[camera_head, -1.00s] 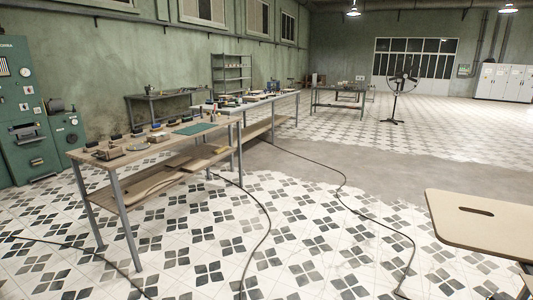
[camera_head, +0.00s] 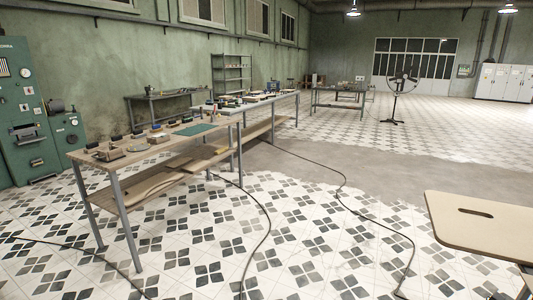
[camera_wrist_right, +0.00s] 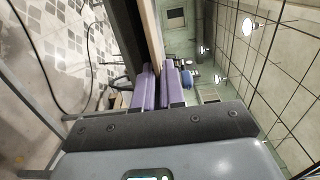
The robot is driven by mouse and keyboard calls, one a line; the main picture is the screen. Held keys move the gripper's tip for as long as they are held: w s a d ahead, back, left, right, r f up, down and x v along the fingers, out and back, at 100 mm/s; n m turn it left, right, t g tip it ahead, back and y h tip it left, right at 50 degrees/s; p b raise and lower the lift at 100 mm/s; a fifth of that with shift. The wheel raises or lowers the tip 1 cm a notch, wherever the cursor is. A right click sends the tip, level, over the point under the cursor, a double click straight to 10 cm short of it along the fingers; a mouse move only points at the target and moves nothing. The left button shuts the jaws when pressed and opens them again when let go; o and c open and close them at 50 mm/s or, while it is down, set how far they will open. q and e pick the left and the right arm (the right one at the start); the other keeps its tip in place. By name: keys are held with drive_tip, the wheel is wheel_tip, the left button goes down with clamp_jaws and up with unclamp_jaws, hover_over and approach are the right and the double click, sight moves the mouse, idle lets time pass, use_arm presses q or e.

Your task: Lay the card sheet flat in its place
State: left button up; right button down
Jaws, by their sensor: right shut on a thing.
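My right gripper (camera_wrist_right: 160,90) shows only in the right wrist view, with its two purple fingers close together. It is shut on a thin tan sheet (camera_wrist_right: 156,35), seen nearly edge-on, which runs up from between the fingers to the top of the picture. Neither gripper shows in the head view, and the place for the sheet cannot be made out there.
A workbench (camera_head: 165,152) with small items and a lower shelf stands at the left. Dark cables (camera_head: 268,215) cross the tiled floor. A fan (camera_head: 404,85) stands farther back.

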drive_tip(key=shift+r+p, duration=0.75)
drive_tip(key=shift+r, duration=0.35)
drive_tip(key=shift+r+p, duration=0.9)
drive_tip(key=shift+r, duration=0.4)
